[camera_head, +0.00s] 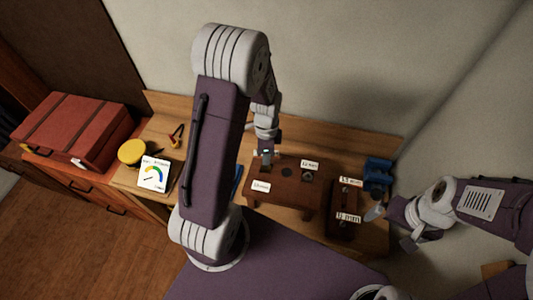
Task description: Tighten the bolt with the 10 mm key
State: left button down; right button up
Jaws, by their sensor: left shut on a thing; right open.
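My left gripper (265,156) points down over the left part of a brown wooden block (283,198) on the bench. It is shut on a thin key, which is too small here to read its size. The block has dark round spots on top and two white labels. A dark bolt head (307,176) seems to sit on the block's right part. A dark tray (342,229) to the right carries two labels (350,183), apparently in mm. My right gripper (376,213) is open at the tray's right side, apart from the block.
A blue vise-like object (377,172) stands behind the tray. The wall closes off the back.

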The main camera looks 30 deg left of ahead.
pick_arm(q)
jog(key=m, duration=0.3)
jog(key=shift+r+m+p, duration=0.1)
jog(key=shift+m+p, duration=0.2)
jog(key=shift+p, duration=0.05)
jog(key=m, duration=0.2)
jog(key=shift+m, duration=0.4)
jog(key=c, duration=1.1)
grip_release()
notch_tip(320, 180, up, 7)
jog(key=p, duration=0.6)
jog(key=shift+p, duration=0.3)
